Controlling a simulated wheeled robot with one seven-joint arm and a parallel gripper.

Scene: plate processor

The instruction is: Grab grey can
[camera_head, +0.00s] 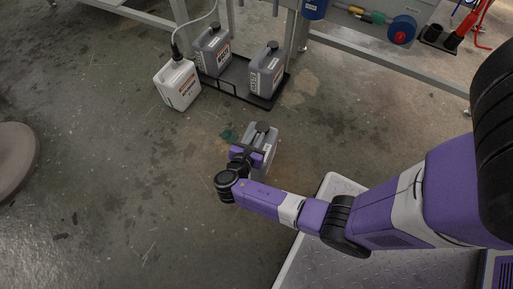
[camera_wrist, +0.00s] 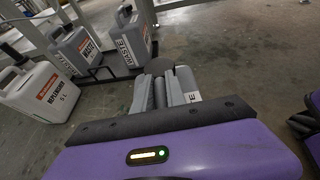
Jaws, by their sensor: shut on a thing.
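A grey can (camera_head: 266,138) is at the centre of the head view, in front of the black rack. My gripper (camera_head: 250,153) is shut on it near its top, and the purple gripper body hides part of the can. In the wrist view, the grey can (camera_wrist: 186,84) shows just beyond the dark gripper edge, with a piece of its white label visible. The gripper covers most of it there. I cannot tell whether the can touches the floor or hangs just above it.
Two other grey cans (camera_head: 212,50) (camera_head: 267,71) labelled WASTE stand in a black rack (camera_head: 238,77) under the machine frame. A white can (camera_head: 178,84) with a tube stands left of it. A grey round object (camera_head: 14,160) is at far left. Floor left of my gripper is clear.

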